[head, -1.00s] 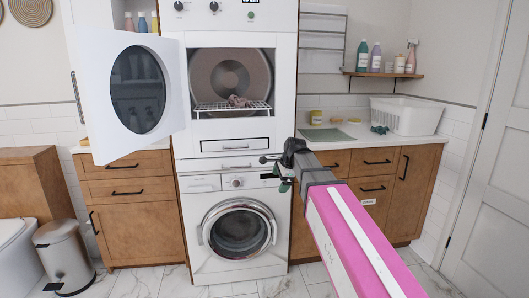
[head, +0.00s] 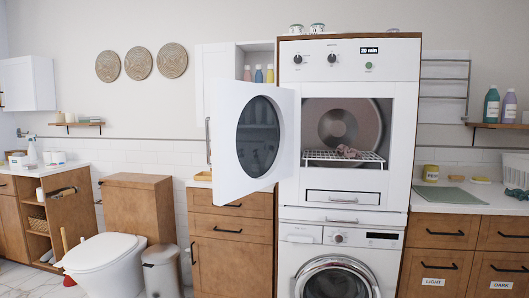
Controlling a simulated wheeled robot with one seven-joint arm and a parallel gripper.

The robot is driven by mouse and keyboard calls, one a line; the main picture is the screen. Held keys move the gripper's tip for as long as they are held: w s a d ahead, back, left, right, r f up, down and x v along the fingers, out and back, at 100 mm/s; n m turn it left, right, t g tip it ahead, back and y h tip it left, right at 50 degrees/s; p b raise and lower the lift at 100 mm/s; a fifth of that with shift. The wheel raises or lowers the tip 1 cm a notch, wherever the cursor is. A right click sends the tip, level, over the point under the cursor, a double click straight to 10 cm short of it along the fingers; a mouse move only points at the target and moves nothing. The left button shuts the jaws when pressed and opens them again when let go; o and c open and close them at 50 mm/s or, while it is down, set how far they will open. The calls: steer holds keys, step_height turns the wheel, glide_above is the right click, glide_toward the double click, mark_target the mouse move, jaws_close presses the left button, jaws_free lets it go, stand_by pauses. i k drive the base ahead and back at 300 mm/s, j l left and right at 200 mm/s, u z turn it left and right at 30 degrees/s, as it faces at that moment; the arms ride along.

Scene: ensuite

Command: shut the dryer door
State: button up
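The white dryer (head: 349,188) is the upper machine of a stacked pair, in the middle right of the head view. Its door (head: 229,152), white with a dark oval window (head: 258,137), stands wide open, swung out to the left of the opening. Inside the opening, a white wire rack (head: 318,156) holds a small pinkish crumpled item (head: 348,151). My gripper and arm are not in view now, so the gripper's state and its distance from the door are hidden.
A washing machine (head: 334,262) stands below the dryer. Wooden drawers (head: 230,229) flank it on the left, with a bin (head: 161,270) and a toilet (head: 100,256) further left. A counter (head: 457,198) with a green mat stands on the right.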

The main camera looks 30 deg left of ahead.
mark_target(252, 124)
steer(key=i+j+z, duration=0.25)
steer(key=j, duration=1.75)
steer(key=j+z, duration=0.25)
steer(key=j, duration=1.7)
steer(key=k, duration=0.05)
